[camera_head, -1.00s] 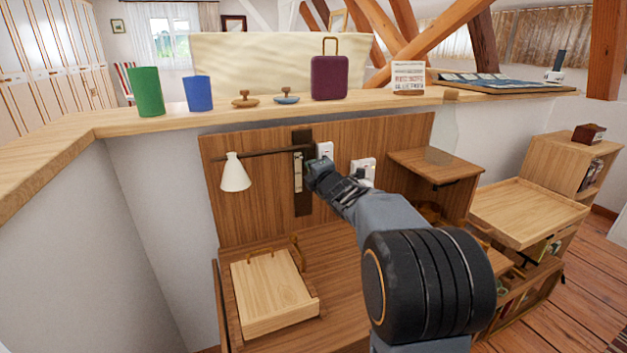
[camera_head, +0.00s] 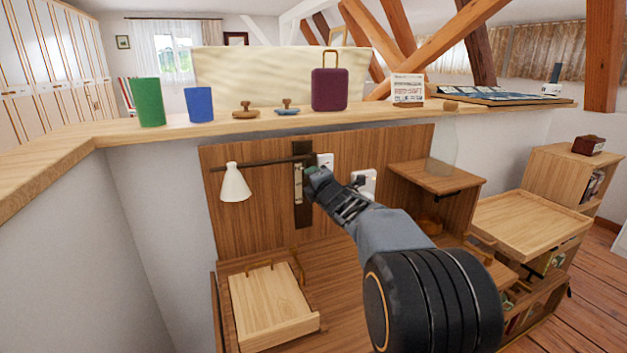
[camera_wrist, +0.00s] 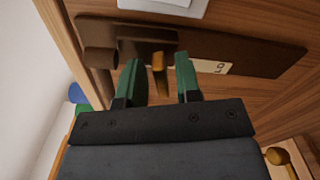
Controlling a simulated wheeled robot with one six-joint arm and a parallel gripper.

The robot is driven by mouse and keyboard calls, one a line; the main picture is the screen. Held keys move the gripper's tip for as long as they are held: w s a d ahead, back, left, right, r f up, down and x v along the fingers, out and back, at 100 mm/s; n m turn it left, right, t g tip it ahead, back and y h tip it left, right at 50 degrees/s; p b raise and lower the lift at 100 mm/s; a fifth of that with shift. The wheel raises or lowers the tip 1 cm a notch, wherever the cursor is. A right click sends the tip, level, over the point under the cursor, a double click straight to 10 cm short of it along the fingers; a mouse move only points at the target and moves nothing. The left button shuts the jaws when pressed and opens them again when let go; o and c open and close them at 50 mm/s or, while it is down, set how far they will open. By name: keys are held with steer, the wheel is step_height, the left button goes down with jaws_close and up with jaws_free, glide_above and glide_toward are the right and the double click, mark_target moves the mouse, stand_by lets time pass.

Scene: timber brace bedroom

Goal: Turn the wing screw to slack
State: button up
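A brass-coloured piece (camera_wrist: 160,72), which looks like the wing screw, sticks out below a dark bracket (camera_wrist: 146,40) in the wrist view. My gripper (camera_wrist: 159,80) is open, with one green finger on each side of this piece and visible gaps between. In the head view my gripper (camera_head: 312,179) is at the dark upright strip (camera_head: 303,213) on the wooden back panel, and it hides the screw there. A dark rod (camera_head: 262,163) runs left from the strip and carries a white cone-shaped lamp shade (camera_head: 234,184). A pale marked plate (camera_wrist: 212,67) lies on the strip.
White wall plates (camera_head: 364,183) are right of the strip. A small wooden shelf (camera_head: 436,175) juts out further right. A pale wooden tray (camera_head: 272,305) is on the desk below. The ledge above holds a green cup (camera_head: 147,102), a blue cup (camera_head: 199,104) and a purple suitcase (camera_head: 329,90).

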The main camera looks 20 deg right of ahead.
steer(key=shift+o, duration=0.3)
steer(key=shift+f, duration=0.1)
steer(key=s+p, duration=0.1)
steer(key=s, duration=1.3)
steer(key=shift+p, duration=0.4)
steer(key=shift+w, duration=0.1)
steer(key=s+a+r+m+g+h+p, duration=0.3)
steer(key=s+r+m+g+p, duration=0.25)
steer(key=r+m+p, duration=0.8)
steer(key=s+a+m+g+y+p, duration=0.3)
steer(key=s+a+m+g+p, duration=0.5)
steer(key=s+p, duration=0.5)
steer(key=a+g+p, duration=0.1)
steer(key=p, duration=0.2)
steer(key=shift+a+f, duration=0.3)
